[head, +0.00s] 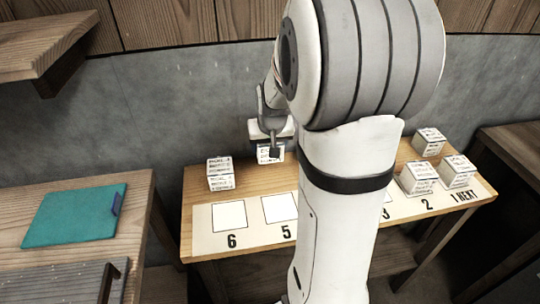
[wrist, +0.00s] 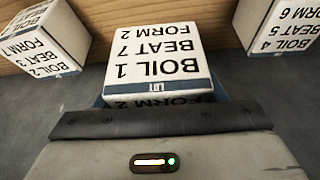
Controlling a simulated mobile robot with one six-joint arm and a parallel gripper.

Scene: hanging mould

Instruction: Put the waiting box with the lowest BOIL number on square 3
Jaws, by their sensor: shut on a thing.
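My gripper (head: 270,138) is shut on a white box (head: 268,154) at the back of the table; in the wrist view this box (wrist: 158,50) reads BOIL 1, BEAT 7, FORM 2. I cannot tell whether it touches the table. In the wrist view, a box on the left (wrist: 45,38) reads BOIL 2 and a box on the right (wrist: 283,28) reads BOIL 4. In the head view, a white box (head: 220,173) stands left of my gripper. Square 3 is mostly hidden behind my arm; its number (head: 387,212) shows at the arm's right edge.
A box (head: 419,178) stands at square 2 and another (head: 457,171) at square 1. One more box (head: 428,141) stands behind them. Squares 6 (head: 230,216) and 5 (head: 279,208) are empty. A teal folder (head: 75,215) lies on the left table.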

